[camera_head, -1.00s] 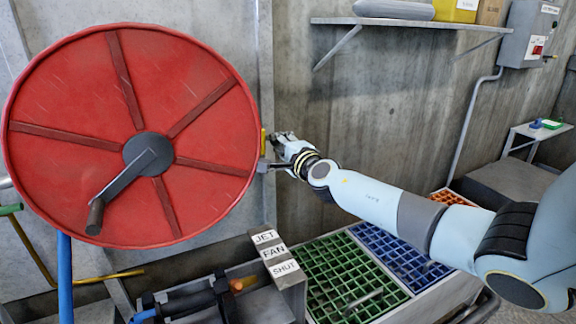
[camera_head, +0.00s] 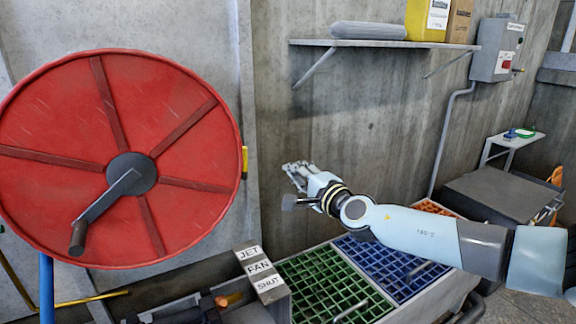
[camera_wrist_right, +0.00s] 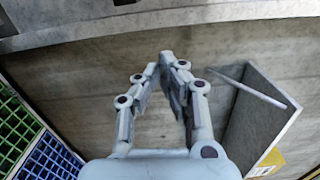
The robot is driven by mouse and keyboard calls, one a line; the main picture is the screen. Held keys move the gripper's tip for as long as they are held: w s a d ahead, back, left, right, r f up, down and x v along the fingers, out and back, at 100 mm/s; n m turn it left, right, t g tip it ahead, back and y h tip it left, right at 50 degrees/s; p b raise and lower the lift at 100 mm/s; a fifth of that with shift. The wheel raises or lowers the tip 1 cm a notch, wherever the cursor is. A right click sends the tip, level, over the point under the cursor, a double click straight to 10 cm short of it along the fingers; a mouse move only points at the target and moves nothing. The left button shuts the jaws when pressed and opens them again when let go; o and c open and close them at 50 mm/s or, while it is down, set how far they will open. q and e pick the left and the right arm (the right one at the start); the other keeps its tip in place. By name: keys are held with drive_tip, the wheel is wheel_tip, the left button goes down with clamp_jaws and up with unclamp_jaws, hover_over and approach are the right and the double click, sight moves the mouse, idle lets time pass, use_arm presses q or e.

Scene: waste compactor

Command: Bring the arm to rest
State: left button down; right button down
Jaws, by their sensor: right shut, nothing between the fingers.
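My right arm comes in from the right in the head view. Its gripper (camera_head: 296,172) is raised in front of the concrete wall, above the green grate, and points left. It is to the right of the big red wheel (camera_head: 185,120), with a gap between them. In the right wrist view the gripper's two fingers (camera_wrist_right: 168,68) come together at the tips with nothing held between them. My left gripper is not in view.
Below the arm are a green grate (camera_head: 318,293) and a blue grate (camera_head: 395,272). A box labelled JET, FAN and SHUT (camera_head: 260,270) stands below the wheel. A wall shelf (camera_head: 380,44) is above the arm. Open air surrounds the gripper.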

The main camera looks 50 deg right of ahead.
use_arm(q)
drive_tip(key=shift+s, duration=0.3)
use_arm(e)
drive_tip(key=s+a+f+m+g+b, duration=0.1)
drive_tip(key=s+a+f+m+g, duration=0.15)
drive_tip(key=s+f+m, duration=0.7)
drive_tip(key=s+a+f+m+g+b, duration=0.1)
drive_tip(key=s+f+m+g, duration=0.3)
drive_tip(key=f, duration=1.1)
drive_tip(key=s+a+f+m+g+b, duration=0.15)
drive_tip(key=s+f+m+g, duration=0.4)
drive_tip(key=f, duration=0.75)
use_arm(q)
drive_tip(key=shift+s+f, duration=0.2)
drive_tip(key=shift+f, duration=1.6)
use_arm(e)
drive_tip(key=s+a+f+m+g+y, duration=0.1)
drive_tip(key=s+a+f+m, duration=0.3)
drive_tip(key=s+m, duration=0.5)
drive_tip(key=s+a+f+m+g+y, duration=0.1)
drive_tip(key=s+a+f+m, duration=0.4)
drive_tip(key=s+m, duration=0.5)
drive_tip(key=s+a+f+m+g+y, duration=0.1)
drive_tip(key=s+a+f+m, duration=0.3)
drive_tip(key=s+m, duration=0.6)
drive_tip(key=shift+a+f+m+g+y, duration=0.4)
drive_tip(key=shift+f+m+g, duration=0.1)
drive_tip(key=shift+m+g, duration=0.35)
